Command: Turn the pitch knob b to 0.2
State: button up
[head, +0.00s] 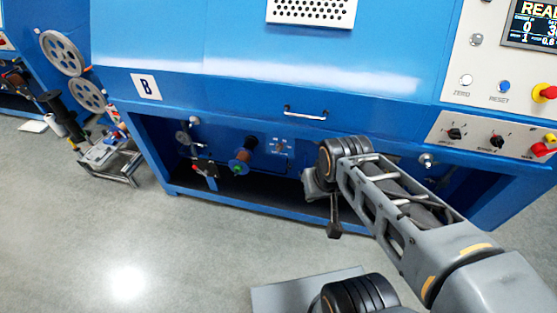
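My gripper (334,230) seems to hang below my wrist in front of the recess, apart from the knobs. Its fingers are too small to judge.
A silver handle (305,114) sticks out above the recess. A brown spool (249,144) and a rod with a green end (239,167) are left of my wrist. Red and yellow buttons (545,92) are at far right. The grey floor (130,250) is clear at lower left.

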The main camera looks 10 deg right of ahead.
aim_at(280, 146)
jog(key=u, duration=1.35)
jog(key=i, duration=0.45)
jog(key=z, duration=0.2)
